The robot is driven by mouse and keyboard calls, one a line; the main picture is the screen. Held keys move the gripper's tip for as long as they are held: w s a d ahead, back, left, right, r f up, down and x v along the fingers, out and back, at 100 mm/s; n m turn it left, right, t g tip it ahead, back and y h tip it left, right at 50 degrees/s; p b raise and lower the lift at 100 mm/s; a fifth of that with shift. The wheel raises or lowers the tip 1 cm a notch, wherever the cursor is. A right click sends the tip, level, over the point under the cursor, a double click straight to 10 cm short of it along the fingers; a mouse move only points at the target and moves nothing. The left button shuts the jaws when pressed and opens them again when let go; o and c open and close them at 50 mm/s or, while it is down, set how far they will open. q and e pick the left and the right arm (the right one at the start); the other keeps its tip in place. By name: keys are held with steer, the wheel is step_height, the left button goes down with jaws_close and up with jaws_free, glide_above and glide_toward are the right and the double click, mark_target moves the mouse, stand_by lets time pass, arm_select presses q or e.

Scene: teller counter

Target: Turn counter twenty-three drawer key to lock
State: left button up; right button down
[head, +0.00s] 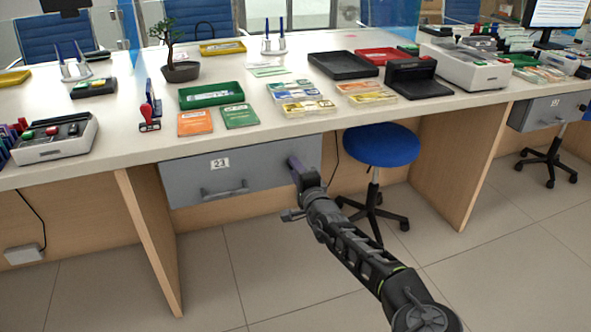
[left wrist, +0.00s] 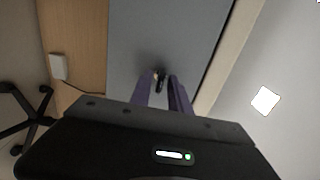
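The grey drawer (head: 245,172) labelled 23 is under the counter in the head view and looks closed, with a bar handle (head: 226,190) low on its front. My left gripper (head: 296,172) is at the right part of the drawer front, where it hides the lock. In the left wrist view, a small dark key (left wrist: 159,82) with a brass-coloured spot stands at the grey drawer front (left wrist: 165,30). The two purple-grey fingers of my left gripper (left wrist: 161,88) are on either side of it and look apart. How the key is turned is unclear. My right gripper is not in view.
A blue stool (head: 381,146) stands right of the drawer, close to my left arm. The counter top (head: 215,142) above holds trays, leaflets, a bonsai (head: 178,62) and a stamp. A wooden panel (head: 150,225) is left of the drawer. The floor in front is clear.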

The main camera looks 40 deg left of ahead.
arm_select(q)
jaws_close()
steer(key=shift+f+n, duration=0.1)
steer(key=shift+n, duration=0.3)
steer(key=shift+n+b, duration=0.85)
steer(key=shift+n, duration=7.75)
steer(key=shift+o, duration=1)
jaws_free()
